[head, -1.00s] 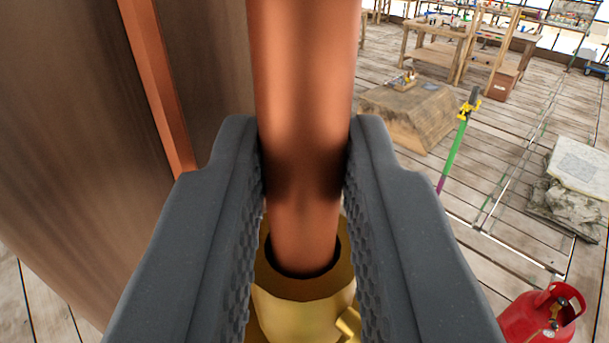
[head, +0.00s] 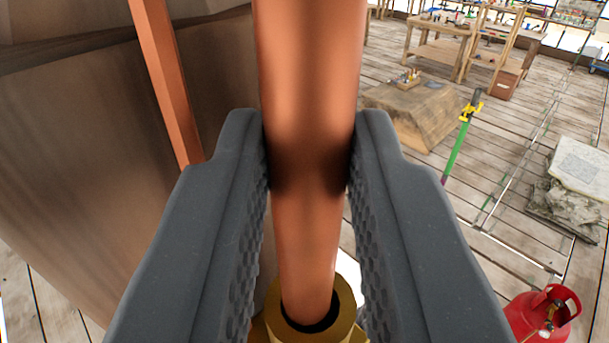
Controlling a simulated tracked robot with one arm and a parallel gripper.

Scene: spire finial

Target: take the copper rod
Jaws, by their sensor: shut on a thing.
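The copper rod (head: 308,90) stands upright in the middle of the head view and runs out of the top of the picture. My gripper (head: 309,150) is shut on it, one dark grey jaw on each side. The rod's lower end reaches down to a brass socket (head: 340,295) with a dark round opening. Whether the rod's tip is still inside the opening or just over it, I cannot tell for sure. The jaws hide part of the socket.
A large brown panelled surface (head: 80,150) with a copper strip (head: 168,80) rises close on the left. A red gas cylinder (head: 543,312) stands at lower right. A stone block (head: 580,185), a wooden block (head: 420,112) and workbenches (head: 440,50) stand farther off on the plank floor.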

